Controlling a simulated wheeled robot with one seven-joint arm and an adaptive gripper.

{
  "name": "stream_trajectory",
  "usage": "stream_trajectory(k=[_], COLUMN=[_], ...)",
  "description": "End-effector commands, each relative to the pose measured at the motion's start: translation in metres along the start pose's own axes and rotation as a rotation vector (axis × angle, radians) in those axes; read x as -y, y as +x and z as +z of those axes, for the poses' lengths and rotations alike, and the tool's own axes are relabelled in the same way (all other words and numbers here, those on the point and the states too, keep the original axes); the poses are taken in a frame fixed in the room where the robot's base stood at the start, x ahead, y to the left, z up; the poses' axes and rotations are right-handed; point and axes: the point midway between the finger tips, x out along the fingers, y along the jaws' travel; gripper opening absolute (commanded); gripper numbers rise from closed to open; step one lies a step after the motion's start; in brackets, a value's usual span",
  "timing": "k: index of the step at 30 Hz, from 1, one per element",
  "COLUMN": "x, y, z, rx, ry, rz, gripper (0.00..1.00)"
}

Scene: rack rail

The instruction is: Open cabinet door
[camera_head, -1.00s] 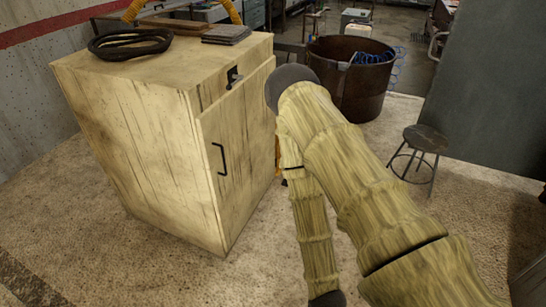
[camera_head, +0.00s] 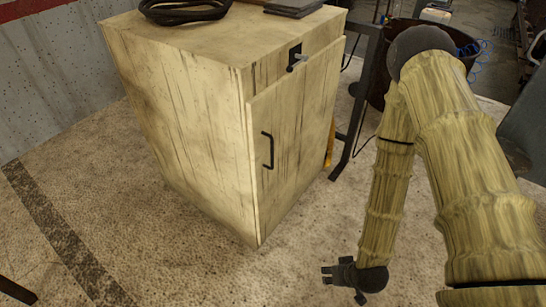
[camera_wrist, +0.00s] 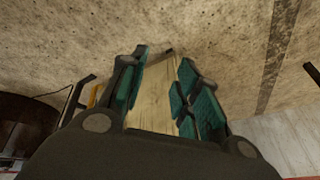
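The cabinet (camera_head: 185,110) is a pale, streaked wooden box. Its door (camera_head: 302,130) is on the front face at the right, and its edge stands slightly proud of the body; I cannot tell whether it is ajar. A black bar handle (camera_head: 268,150) is upright near the door's left edge. A dark latch (camera_head: 295,57) sits above the door. My gripper (camera_head: 328,275) is low, right of and apart from the cabinet, pointing left. In the wrist view its teal-padded fingers (camera_wrist: 160,88) are apart, with pale wood, seemingly the cabinet (camera_wrist: 155,100), visible beyond between them.
A coiled black hose (camera_head: 185,10) and a dark stack (camera_head: 293,7) lie on the cabinet. A dark metal stand (camera_head: 362,90) and a rusty drum (camera_head: 380,85) stand behind, near my arm. The concrete floor (camera_head: 120,215) in front of the cabinet is clear.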

Motion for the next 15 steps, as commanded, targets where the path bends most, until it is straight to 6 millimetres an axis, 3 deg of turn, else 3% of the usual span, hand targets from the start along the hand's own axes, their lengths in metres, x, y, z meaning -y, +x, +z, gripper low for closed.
stream_trajectory(k=[1, 6, 12, 15], x=[0.005, 0.033, 0.065, 0.078], y=[0.024, 0.045, 0.03, 0.011], z=[-0.031, -0.142, -0.252, -0.291], rx=[-0.093, -0.395, -0.739, -0.88], ry=[-0.038, -0.172, -0.319, -0.38], rz=[-0.037, -0.166, -0.305, -0.363], gripper=[0.32, 0.32, 0.32, 0.32])
